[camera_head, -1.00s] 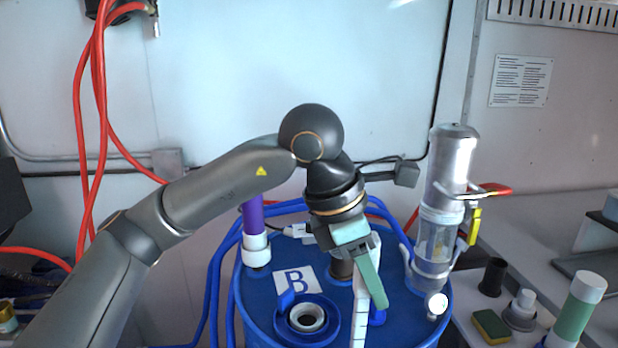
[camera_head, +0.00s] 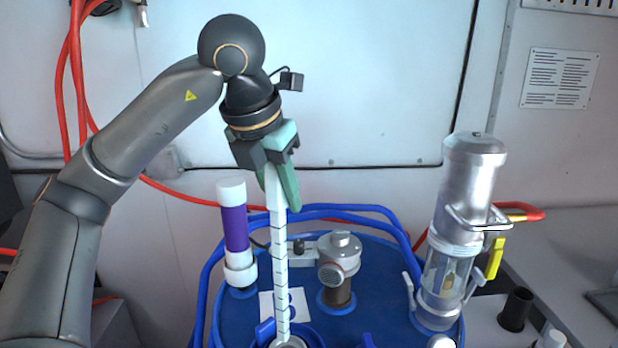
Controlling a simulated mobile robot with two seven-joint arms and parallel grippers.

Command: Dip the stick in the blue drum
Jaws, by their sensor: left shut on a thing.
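My left gripper (camera_head: 281,190) is shut on the upper end of a white stick (camera_head: 280,265) with black graduation marks. The stick hangs nearly upright. Its lower end meets the white-ringed opening (camera_head: 290,343) at the front of the blue drum's top (camera_head: 385,290); the frame's bottom edge cuts the opening, and I cannot tell how far the tip is inside. The stick partly covers the white label on the drum. My right gripper is out of view.
A purple tube with white ends (camera_head: 235,230) stands on the drum left of the stick. A grey metal fitting (camera_head: 338,265) stands right of it. A tall silver pump (camera_head: 460,215) with a clear section stands at the drum's right. Blue hoses (camera_head: 340,210) loop behind.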

